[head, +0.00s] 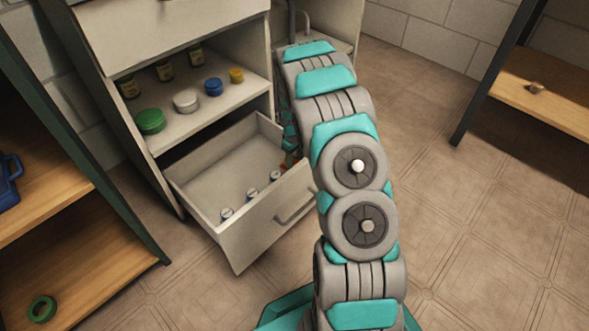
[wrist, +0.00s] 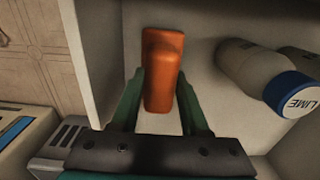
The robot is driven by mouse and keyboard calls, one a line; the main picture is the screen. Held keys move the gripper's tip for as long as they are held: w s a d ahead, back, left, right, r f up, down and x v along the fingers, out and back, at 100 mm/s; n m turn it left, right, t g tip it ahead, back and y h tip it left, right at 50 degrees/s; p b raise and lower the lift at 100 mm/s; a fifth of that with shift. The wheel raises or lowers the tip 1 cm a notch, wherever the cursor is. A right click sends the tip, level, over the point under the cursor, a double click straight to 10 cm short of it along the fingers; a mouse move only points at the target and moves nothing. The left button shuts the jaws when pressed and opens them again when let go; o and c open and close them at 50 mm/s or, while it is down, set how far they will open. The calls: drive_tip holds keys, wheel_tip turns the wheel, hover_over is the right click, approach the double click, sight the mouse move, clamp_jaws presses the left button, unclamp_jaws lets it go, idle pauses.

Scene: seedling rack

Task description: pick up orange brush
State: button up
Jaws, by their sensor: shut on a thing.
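The orange brush (wrist: 163,72) is a plain block-like shape in the wrist view, lying between the two green fingers of my gripper (wrist: 160,92). My gripper is shut on it, with a finger along each side. In the head view a small orange patch of the brush (head: 287,164) shows at the open drawer's far right corner. My arm hides most of the brush and my gripper there. I cannot tell whether the brush touches the drawer floor.
The open drawer (head: 270,237) holds small white bottles (head: 227,213); one with a blue cap (wrist: 295,94) reads LIME, right of the brush. A wooden rack (head: 540,100) stands right. Floor right is clear.

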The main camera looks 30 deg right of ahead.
clamp_jaws()
idle(0.3)
wheel_tip(320, 180, up, 10)
drive_tip(key=shift+r+p, duration=0.1)
drive_tip(key=shift+p, duration=0.55)
